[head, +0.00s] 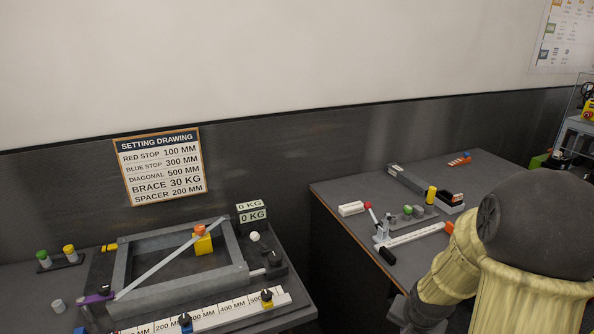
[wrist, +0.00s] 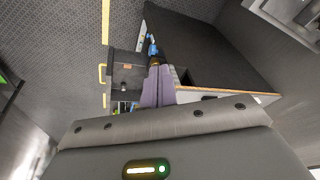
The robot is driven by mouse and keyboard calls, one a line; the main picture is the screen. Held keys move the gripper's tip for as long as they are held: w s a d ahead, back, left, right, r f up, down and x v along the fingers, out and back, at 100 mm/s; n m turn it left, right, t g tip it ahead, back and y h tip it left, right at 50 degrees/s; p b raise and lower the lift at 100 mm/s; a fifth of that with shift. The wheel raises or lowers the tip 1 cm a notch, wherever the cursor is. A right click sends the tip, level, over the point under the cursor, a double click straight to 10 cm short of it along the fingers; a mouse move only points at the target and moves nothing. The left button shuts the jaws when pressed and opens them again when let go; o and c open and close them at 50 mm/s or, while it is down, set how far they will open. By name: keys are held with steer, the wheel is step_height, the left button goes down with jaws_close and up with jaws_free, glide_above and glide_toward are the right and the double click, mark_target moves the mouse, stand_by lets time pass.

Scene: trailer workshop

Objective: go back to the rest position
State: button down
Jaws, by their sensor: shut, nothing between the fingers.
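My gripper (wrist: 157,72) shows in the wrist view, its two purple-grey fingers together with nothing between them. It points out over the floor beside a dark-topped bench (wrist: 215,48). In the head view, part of my cream and dark grey arm fills the lower right, and my gripper itself is outside that picture.
In the head view, the left bench holds a grey frame (head: 181,289) with a diagonal bar and a white scale (head: 215,313). The right bench (head: 335,193) carries a lever fixture (head: 381,232) and small parts near my arm. A setting drawing (head: 160,166) hangs behind.

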steer(key=s+a+r+n+g, duration=0.1)
steer(key=s+a+r+n, duration=0.5)
steer(key=a, duration=0.4)
steer(key=shift+s+n+y, duration=0.4)
steer(key=shift+s+n, duration=0.2)
steer(key=shift+s, duration=0.5)
